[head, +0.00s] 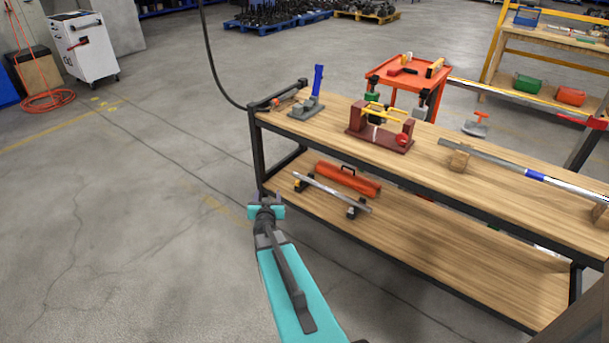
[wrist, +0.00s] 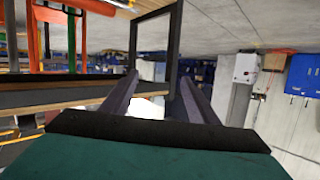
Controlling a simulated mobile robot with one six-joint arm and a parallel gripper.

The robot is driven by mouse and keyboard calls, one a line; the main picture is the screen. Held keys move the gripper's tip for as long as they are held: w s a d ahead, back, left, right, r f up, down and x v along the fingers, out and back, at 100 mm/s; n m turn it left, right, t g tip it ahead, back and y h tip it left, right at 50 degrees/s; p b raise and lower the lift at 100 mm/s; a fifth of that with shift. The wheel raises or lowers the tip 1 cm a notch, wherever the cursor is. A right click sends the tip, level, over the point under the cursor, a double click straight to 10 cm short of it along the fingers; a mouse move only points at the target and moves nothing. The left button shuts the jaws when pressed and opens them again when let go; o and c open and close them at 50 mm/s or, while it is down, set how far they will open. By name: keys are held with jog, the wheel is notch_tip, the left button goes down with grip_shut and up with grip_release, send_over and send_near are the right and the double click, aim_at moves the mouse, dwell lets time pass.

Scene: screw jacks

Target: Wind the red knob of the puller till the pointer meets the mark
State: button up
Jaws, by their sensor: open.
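The puller (head: 380,128) stands on the workbench top, a dark red base with uprights and a yellow bar across. Its red knob (head: 402,139) is at the right end, facing the front. The pointer and the mark are too small to tell. My gripper (head: 265,198) is left of the bench's left end, below the top and well apart from the puller. In the wrist view my gripper's two dark fingers (wrist: 152,95) stand apart with nothing between them. I cannot make out the puller in the wrist view.
The workbench (head: 480,205) has a black frame and a lower shelf with an orange case (head: 348,180) and a metal bar on blocks. A blue-handled tool (head: 316,85) stands left of the puller. A long bar (head: 530,172) lies right. Floor to the left is free.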

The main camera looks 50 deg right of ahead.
jog(key=w+a+f+n+y, duration=0.25)
jog(key=a+f, duration=0.25)
jog(key=a, duration=0.5)
jog(key=w+a+f+n+y, duration=0.1)
jog(key=a+f+n+y, duration=0.3)
jog(key=a, duration=0.6)
jog(key=s+a+f+n+g+y, duration=0.1)
jog(key=s+a+f+y, duration=0.1)
jog(key=s+a+f, duration=0.5)
jog(key=a+f+n+g+y, duration=0.15)
jog(key=a+f, duration=0.35)
jog(key=a, duration=0.6)
jog(key=s+a+f+n+g+y, duration=0.1)
jog(key=s+a+f+g, duration=0.2)
jog(key=s+a, duration=0.35)
jog(key=s+a+f+n+g+y, duration=0.1)
jog(key=s+a+f+g, duration=0.2)
jog(key=s, duration=0.6)
jog(key=s+d+r+m+g+h, duration=0.1)
jog(key=s+g, duration=0.6)
jog(key=s, duration=1.1)
jog(key=shift+s+d+h, duration=0.15)
jog(key=shift+d+h, duration=0.15)
jog(key=shift+d, duration=0.1)
jog(key=shift+r, duration=0.1)
